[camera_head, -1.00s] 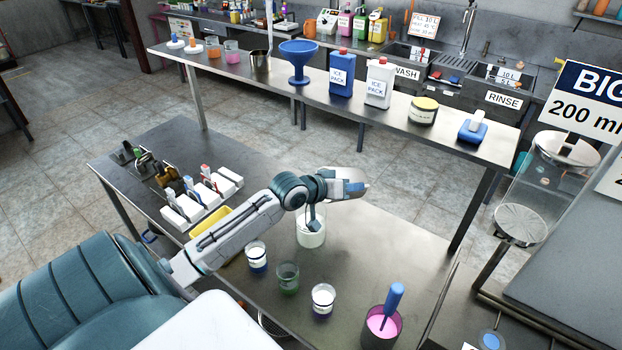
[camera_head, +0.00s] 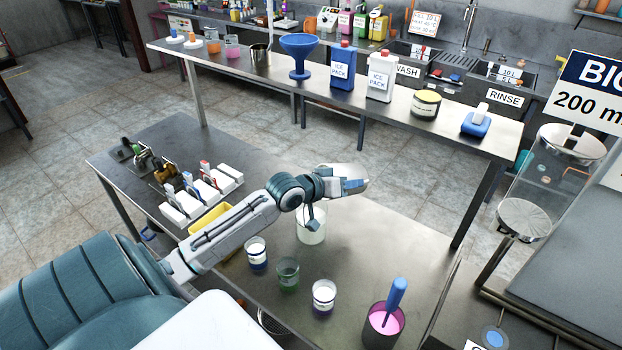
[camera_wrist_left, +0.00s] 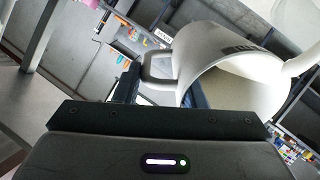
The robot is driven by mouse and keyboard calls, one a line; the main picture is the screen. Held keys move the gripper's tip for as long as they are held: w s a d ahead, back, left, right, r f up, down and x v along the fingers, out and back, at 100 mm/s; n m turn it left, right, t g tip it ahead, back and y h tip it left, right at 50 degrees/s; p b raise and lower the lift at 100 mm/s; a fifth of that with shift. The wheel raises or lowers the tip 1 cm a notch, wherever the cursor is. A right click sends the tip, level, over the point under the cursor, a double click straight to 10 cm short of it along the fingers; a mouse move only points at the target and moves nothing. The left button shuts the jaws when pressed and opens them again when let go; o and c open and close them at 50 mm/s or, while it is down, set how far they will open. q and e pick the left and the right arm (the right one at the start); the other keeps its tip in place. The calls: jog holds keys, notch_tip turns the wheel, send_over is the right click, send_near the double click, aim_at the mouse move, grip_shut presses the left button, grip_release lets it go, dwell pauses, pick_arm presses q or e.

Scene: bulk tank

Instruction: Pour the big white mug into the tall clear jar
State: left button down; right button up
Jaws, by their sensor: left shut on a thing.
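My left gripper (camera_head: 350,186) reaches over the middle of the near metal table. It is shut on the big white mug (camera_head: 338,169), which shows only partly behind it. In the left wrist view the mug (camera_wrist_left: 225,65) is strongly tilted, its handle (camera_wrist_left: 156,72) at the jaws and its open mouth partly showing; what is inside cannot be made out. A clear jar (camera_head: 311,233) with whitish contents stands upright on the table below the gripper, its upper part hidden by my arm. My right gripper is not in view.
Small cups (camera_head: 256,254) with a green-tinted glass (camera_head: 287,273) stand close in front of the jar. A pink-filled container (camera_head: 384,325) with a blue-handled tool is at the near edge. A yellow tray (camera_head: 210,219) lies behind my arm. The table right of the jar is clear.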

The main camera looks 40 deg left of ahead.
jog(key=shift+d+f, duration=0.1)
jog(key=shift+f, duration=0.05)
pick_arm(q)
jog(key=shift+w+d+f, duration=0.1)
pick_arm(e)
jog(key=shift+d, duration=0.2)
pick_arm(q)
jog(key=shift+s, duration=0.25)
jog(key=shift+w, duration=0.1)
jog(key=shift+t, duration=0.3)
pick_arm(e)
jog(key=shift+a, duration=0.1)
